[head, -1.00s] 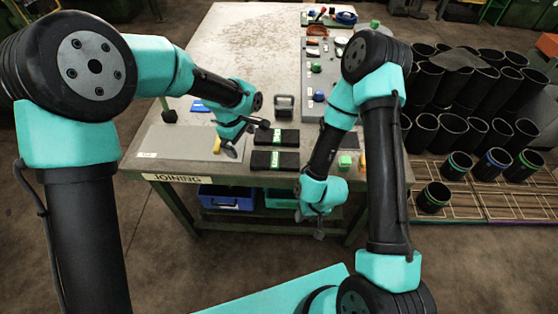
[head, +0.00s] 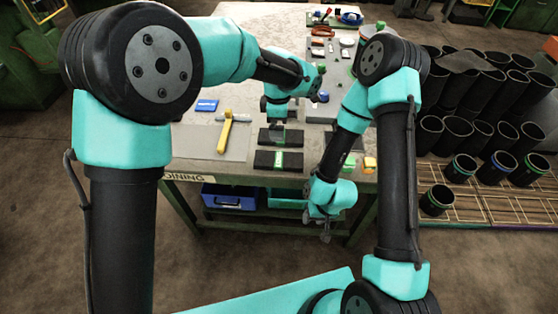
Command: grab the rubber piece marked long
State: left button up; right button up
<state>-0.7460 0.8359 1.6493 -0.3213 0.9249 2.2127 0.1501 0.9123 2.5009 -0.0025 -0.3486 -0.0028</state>
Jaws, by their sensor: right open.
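Two flat black rubber pieces with green labels lie on the near part of the table: the far piece (head: 297,137) and the near piece (head: 292,161). The lettering is too small to read, so I cannot tell which is marked long. My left gripper (head: 278,129) points down over the far piece and partly covers it. Its jaws are too small and dark to tell open or shut, and I cannot tell whether it touches. My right gripper (head: 325,225) is open and hangs in front of the table's near edge, away from both pieces.
A yellow-handled tool (head: 228,124) lies on a grey mat (head: 192,143) left of the pieces. Green (head: 350,160) and yellow (head: 369,164) blocks sit to the right. Blue (head: 222,198) and teal bins are under the table. Black tubes (head: 480,135) stand far right.

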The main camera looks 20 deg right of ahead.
pick_arm(q)
send_over(279, 159)
jog(key=f, duration=1.1)
jog(key=shift+w+a+f, duration=0.1)
jog(key=shift+w+f, duration=0.1)
jog(key=shift+s+f, duration=0.15)
jog(key=shift+f, duration=2.45)
jog(key=c, duration=1)
jog(key=shift+r, duration=0.15)
notch_tip(279, 159, up, 10)
jog(key=shift+f, duration=0.1)
